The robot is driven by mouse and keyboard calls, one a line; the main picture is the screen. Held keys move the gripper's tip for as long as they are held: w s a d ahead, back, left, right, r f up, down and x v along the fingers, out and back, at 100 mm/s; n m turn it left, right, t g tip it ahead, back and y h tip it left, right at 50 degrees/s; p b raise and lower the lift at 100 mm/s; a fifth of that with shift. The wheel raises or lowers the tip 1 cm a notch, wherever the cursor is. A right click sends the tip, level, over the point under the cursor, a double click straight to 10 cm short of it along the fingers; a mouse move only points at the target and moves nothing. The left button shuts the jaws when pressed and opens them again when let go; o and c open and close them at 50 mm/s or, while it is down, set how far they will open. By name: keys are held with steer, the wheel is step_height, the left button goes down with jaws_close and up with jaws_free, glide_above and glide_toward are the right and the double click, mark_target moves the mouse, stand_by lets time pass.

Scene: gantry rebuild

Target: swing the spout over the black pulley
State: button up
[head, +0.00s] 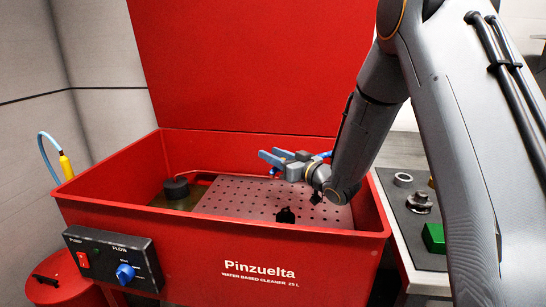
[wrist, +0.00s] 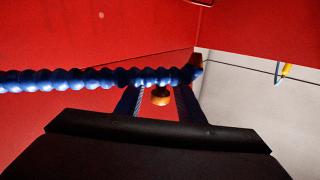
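A black round part (head: 176,189), which looks like the pulley, sits at the left end of the red washer basin (head: 80,190). My gripper (head: 272,160) is over the perforated tray, well right of the black part. In the wrist view, the blue segmented spout (wrist: 70,79) runs across just beyond my fingertips (wrist: 159,92). The fingers are apart; contact with the spout cannot be told. In the head view the spout is mostly hidden by my arm. The pulley is not in the wrist view.
The perforated tray (head: 240,196) fills most of the basin, with a dark shape (head: 285,215) near its front. The raised red lid (head: 235,65) stands behind. A side table at right holds a ring (head: 403,180) and a green block (head: 434,237). A yellow-handled hose (head: 66,165) hangs at left.

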step_height(320, 180, up, 10)
steer(key=shift+f, duration=0.15)
stand_by(0.3)
